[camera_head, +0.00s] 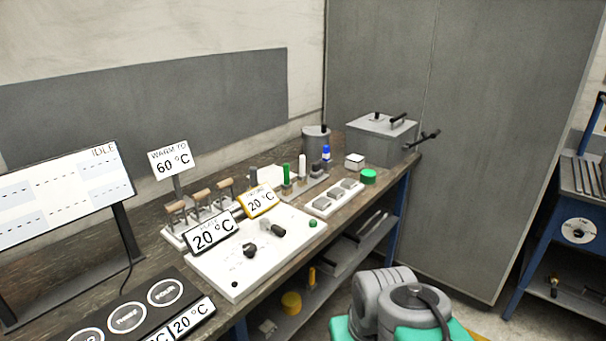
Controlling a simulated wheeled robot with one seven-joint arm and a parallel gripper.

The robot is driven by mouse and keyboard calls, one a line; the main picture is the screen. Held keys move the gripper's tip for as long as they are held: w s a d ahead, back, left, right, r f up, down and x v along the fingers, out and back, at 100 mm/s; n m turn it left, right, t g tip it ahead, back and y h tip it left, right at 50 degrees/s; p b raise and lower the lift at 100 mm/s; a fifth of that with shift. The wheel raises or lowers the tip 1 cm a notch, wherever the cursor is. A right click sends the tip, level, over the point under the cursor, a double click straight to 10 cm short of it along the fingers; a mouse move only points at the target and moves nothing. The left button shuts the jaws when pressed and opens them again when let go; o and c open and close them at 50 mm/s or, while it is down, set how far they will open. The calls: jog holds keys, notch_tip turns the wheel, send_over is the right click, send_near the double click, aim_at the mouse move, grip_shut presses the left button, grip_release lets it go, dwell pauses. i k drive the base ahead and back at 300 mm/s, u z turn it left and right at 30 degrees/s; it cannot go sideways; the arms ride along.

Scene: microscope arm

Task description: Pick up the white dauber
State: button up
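The white dauber (302,166) is a slim upright white stick in a low grey rack (309,188) on the workbench. A green dauber (287,174) stands just to its left, and a blue-topped item (326,154) stands to its right and behind. The lower end of the white dauber is hidden in the rack. My gripper does not show; only grey and teal parts that look like my arm appear at the bottom right, apart from the bench.
A white board (262,268) with dark knobs and temperature signs fills the middle of the wooden bench (70,282). A white tray (322,205) and a green lid (368,176) stand right of the rack. A grey box (380,150) stands behind them.

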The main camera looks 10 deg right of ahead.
aim_at(302, 177)
jog(key=z, duration=1)
jog(key=i, duration=2.55)
jog(key=u, duration=4.35)
